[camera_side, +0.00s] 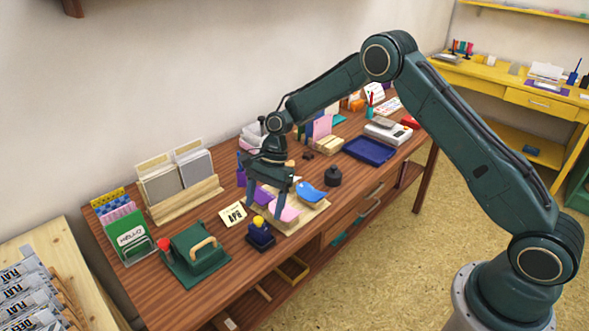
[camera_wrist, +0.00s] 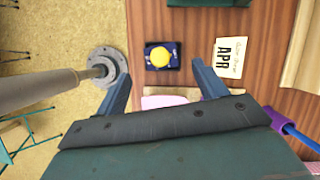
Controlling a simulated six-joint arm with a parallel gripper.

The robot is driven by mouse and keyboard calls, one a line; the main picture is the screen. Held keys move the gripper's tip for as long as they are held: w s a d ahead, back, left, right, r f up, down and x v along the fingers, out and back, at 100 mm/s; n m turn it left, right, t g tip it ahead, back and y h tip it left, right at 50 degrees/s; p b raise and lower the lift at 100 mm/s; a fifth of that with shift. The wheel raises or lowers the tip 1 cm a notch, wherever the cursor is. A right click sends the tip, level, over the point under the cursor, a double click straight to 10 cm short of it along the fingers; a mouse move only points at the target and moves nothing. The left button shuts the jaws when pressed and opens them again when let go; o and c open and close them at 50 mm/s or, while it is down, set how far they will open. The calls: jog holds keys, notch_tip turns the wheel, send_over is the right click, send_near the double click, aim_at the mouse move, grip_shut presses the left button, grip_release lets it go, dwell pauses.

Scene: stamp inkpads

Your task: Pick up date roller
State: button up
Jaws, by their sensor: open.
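A small dark blue stamp with a yellow knob (camera_side: 261,233), which looks like the date roller, stands upright near the front edge of the wooden table. In the wrist view the same stamp (camera_wrist: 163,56) shows from above, just ahead of the gap between the fingers. My gripper (camera_side: 267,207) is open and empty, pointing down over the pad tray, behind and slightly right of the stamp in the side view. In the wrist view my gripper (camera_wrist: 162,72) has its fingers spread wide, apart from the stamp. A card marked APR (camera_side: 233,214) lies left of the stamp.
A wooden tray (camera_side: 322,204) holds pink, purple and blue pads under my gripper. A green press (camera_side: 197,254) with a wooden handle stands to the left. A round black item (camera_side: 333,176) and a blue tray (camera_side: 369,150) are to the right. Bare tabletop surrounds the stamp.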

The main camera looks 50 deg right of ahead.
aim_at(259, 226)
jog(key=shift+x, duration=1)
jog(key=shift+a+f, duration=0.1)
jog(key=shift+x, duration=2.45)
jog(key=shift+w, duration=0.1)
jog(key=shift+c, duration=0.4)
jog(key=c, duration=1.2)
notch_tip(259, 226, up, 20)
jog(key=shift+r, duration=0.1)
